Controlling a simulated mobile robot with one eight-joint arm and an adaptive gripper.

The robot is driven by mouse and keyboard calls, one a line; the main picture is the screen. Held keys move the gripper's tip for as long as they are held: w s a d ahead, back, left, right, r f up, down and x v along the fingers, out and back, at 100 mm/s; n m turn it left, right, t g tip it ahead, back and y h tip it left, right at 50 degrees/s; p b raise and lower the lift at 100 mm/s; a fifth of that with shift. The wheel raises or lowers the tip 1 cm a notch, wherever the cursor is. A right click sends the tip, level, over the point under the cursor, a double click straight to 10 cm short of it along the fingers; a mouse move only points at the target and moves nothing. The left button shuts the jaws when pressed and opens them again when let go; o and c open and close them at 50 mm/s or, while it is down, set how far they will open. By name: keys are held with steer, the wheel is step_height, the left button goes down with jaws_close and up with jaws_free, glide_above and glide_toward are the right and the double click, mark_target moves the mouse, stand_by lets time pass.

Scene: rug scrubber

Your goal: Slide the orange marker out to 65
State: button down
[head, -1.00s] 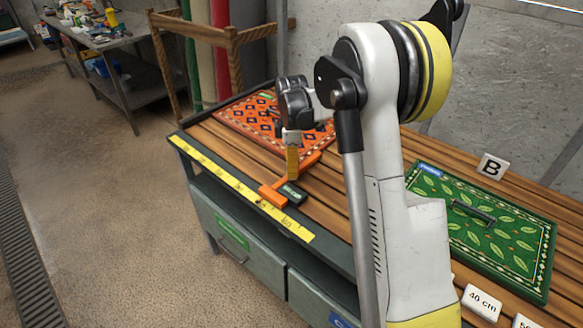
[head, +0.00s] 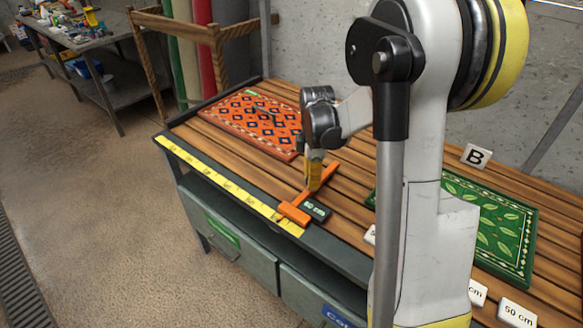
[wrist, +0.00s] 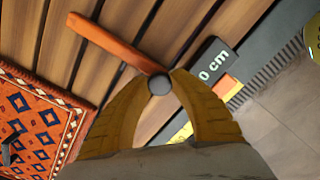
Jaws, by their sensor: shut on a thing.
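The orange marker (head: 294,213) is a T-shaped slider at the table's front edge, close to the right end of the yellow ruler strip (head: 225,187). Its orange bar reaches back across the wooden slats. A dark display (head: 316,209) beside it appears to read 60 cm; the wrist view shows only "0 cm" of it. My gripper (head: 313,188) stands above the marker with its yellow fingers down. In the wrist view my gripper (wrist: 165,90) is shut on the marker's round grey knob (wrist: 159,84). The ruler's numbers are too small to read.
An orange patterned rug (head: 245,122) lies at the left on the slatted table. A green leaf-patterned rug (head: 490,225) lies at the right, partly hidden by my arm. White cards, one reading 50 cm (head: 517,312), are at the lower right.

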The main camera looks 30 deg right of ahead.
steer(key=s, duration=0.1)
steer(key=s+d, duration=0.1)
steer(key=shift+s+d, duration=0.1)
steer(key=shift+s, duration=0.25)
steer(key=c, duration=1.1)
jaws_free()
steer(key=shift+o, duration=0.2)
step_height(320, 180, up, 12)
